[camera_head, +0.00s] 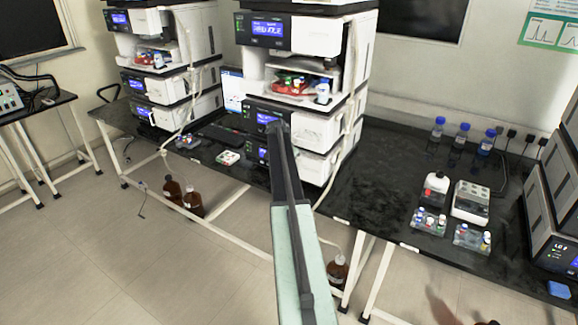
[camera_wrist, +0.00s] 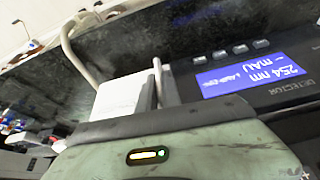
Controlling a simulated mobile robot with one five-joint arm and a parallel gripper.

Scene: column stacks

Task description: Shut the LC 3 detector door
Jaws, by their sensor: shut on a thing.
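My arm reaches to the middle instrument stack (camera_head: 303,38), and my gripper (camera_head: 278,126) is at the front of one of its lower units. In the wrist view the detector (camera_wrist: 281,88) shows turned upside down, with a lit blue display (camera_wrist: 250,76) and buttons. The white detector door (camera_wrist: 121,97) sticks out beside it, with a thin upright bar at its edge. My gripper is shut on the door, though my pale green wrist housing hides the fingertips and the contact. The stack's own number is not readable in these views.
A second stack (camera_head: 163,50) stands at the left. Another instrument (camera_head: 560,195) stands at the right edge. Blue-capped bottles (camera_head: 462,135), vial racks (camera_head: 429,221) and a white block (camera_head: 470,203) stand on the bench's right part. Brown bottles (camera_head: 173,189) are on the floor.

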